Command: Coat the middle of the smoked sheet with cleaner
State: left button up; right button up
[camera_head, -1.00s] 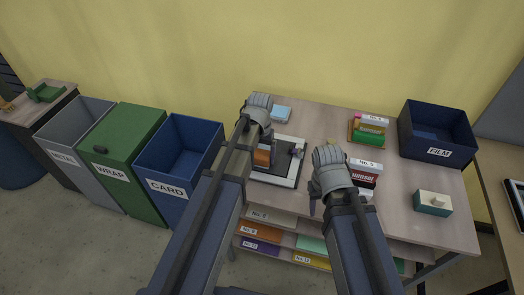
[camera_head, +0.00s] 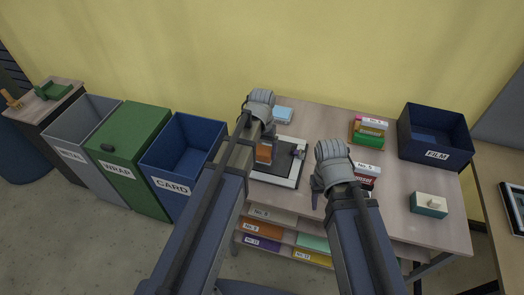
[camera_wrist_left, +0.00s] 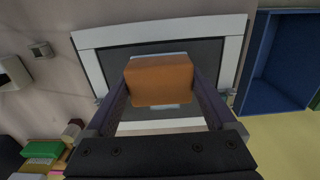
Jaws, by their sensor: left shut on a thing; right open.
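The smoked sheet (camera_head: 287,163) is a dark panel inside a white frame (camera_head: 275,181) on the table. It also shows in the left wrist view (camera_wrist_left: 209,55), under the gripper. My left gripper (camera_head: 264,150) is shut on an orange block (camera_wrist_left: 160,80), which hangs between the fingers over the middle part of the sheet. A pale edge shows behind the block; whether it touches the sheet I cannot tell. My right gripper (camera_head: 317,197) is open and empty beside the frame's right side. No cleaner coat is visible on the sheet.
Boxes stand to the right, including a blue FILM bin (camera_head: 434,137), a teal-and-white block (camera_head: 429,205) and stacked small boxes (camera_head: 370,130). A light blue pad (camera_head: 283,114) lies behind the frame. The blue CARD bin (camera_head: 183,150) stands left of the table.

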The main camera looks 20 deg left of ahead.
pick_arm(q)
jog(key=shift+r+p, duration=0.6)
jog(key=shift+r, duration=0.4)
jog(key=shift+r, duration=0.1)
notch_tip(320, 180, up, 3)
jog(key=p, duration=0.3)
